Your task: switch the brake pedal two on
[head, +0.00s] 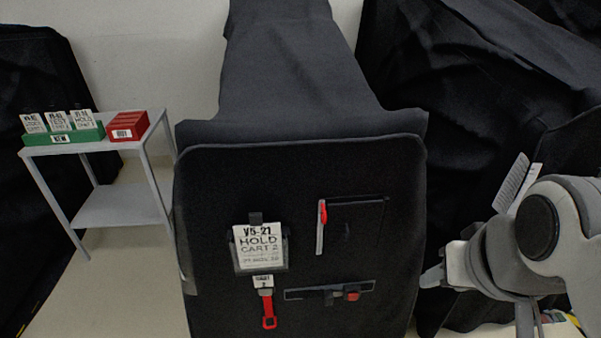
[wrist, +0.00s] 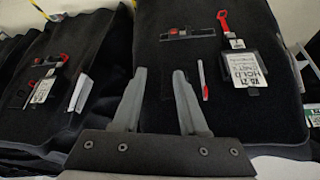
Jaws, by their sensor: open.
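The covered cart (head: 215,210) has a black front panel with a placard (head: 258,248) reading "HOLD CART 2". Low on the panel is a dark slotted bar (head: 300,294) with a black lever and a red block (head: 351,293); it may be the brake pedal, but I cannot tell its setting. The bar also shows in the wrist view (wrist: 200,36), turned around. My gripper (head: 432,277) is just right of the panel in the head view. In the wrist view my gripper (wrist: 159,73) is open and empty, its fingers spread before the panel, apart from the bar.
A red strap (head: 268,310) hangs below the placard, and a red-topped pale strip (head: 321,228) is higher up. A grey shelf (head: 125,195) with green and red card boxes stands left. Another covered cart (wrist: 85,35) with a similar panel is left in the wrist view.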

